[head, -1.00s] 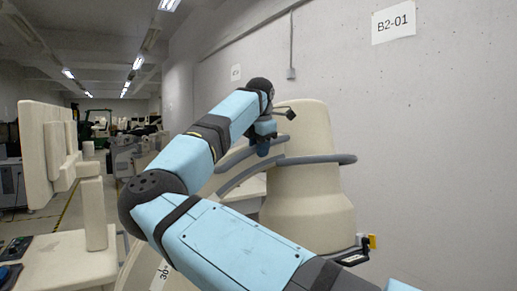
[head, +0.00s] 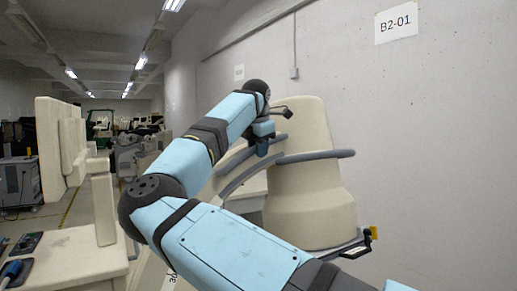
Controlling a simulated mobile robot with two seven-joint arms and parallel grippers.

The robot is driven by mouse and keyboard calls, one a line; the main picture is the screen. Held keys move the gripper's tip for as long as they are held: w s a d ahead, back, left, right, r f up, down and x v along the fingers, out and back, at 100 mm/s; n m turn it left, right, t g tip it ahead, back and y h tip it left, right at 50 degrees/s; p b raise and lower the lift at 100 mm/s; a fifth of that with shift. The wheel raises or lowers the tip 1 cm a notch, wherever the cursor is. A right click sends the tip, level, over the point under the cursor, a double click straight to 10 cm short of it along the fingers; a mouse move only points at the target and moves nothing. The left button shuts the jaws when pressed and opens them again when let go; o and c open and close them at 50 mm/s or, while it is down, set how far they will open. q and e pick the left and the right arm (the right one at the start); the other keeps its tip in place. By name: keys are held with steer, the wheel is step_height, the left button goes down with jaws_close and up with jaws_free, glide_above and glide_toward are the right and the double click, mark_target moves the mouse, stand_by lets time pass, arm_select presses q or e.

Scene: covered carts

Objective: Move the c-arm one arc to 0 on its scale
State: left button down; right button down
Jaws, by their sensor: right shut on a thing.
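The c-arm's cream housing (head: 308,205) stands in the middle right of the head view, tilted slightly left, with a grey rail (head: 316,156) around it. Part of its curved arc (head: 205,190) shows behind my right arm. A white scale label (head: 171,281) reading about 30 is cut off at the bottom edge. My right gripper (head: 264,145) is shut at the grey rail on the housing's left side; the fingertips are small and partly hidden. The 0 mark and the pointer are not visible. My left gripper is not in view.
A cream cart or table (head: 75,255) with upright panels (head: 55,150) and small devices stands at left. A concrete wall (head: 440,150) with a B2-01 sign (head: 396,23) closes the right side. An aisle with more equipment runs back at left.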

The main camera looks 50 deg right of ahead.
steer(key=shift+a+f, duration=0.1)
steer(key=shift+a, duration=0.05)
steer(key=c, duration=1)
jaws_free()
steer(key=shift+o, duration=0.2)
steer(key=b+v, duration=0.1)
steer(key=v, duration=1.3)
steer(key=shift+b, duration=0.3)
steer(key=shift+w+f, duration=0.1)
